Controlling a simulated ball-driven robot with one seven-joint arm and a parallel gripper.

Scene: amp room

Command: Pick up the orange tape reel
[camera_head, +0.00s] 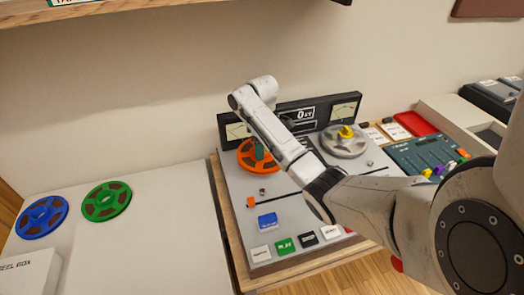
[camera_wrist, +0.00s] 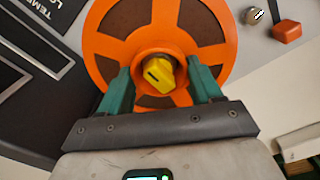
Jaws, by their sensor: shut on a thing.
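The orange tape reel (camera_head: 246,161) is on the left side of the tape machine (camera_head: 230,186), in front of its left meter. In the wrist view the reel (camera_wrist: 103,42) fills the upper middle, with a yellow knob (camera_wrist: 158,74) at its hub. My gripper (camera_wrist: 160,75) has its green fingers on either side of the hub and is shut on the reel. In the head view my gripper (camera_head: 259,151) is over the reel and part of it is hidden behind my arm. I cannot tell whether the reel is clear of the machine.
A blue reel (camera_head: 41,217) and a green reel (camera_head: 106,201) lie on the white table (camera_head: 150,240) at left. A grey reel (camera_head: 344,147) with a yellow knob is on the machine's right side. A mixer (camera_head: 425,153) and red tray (camera_head: 414,123) stand farther right.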

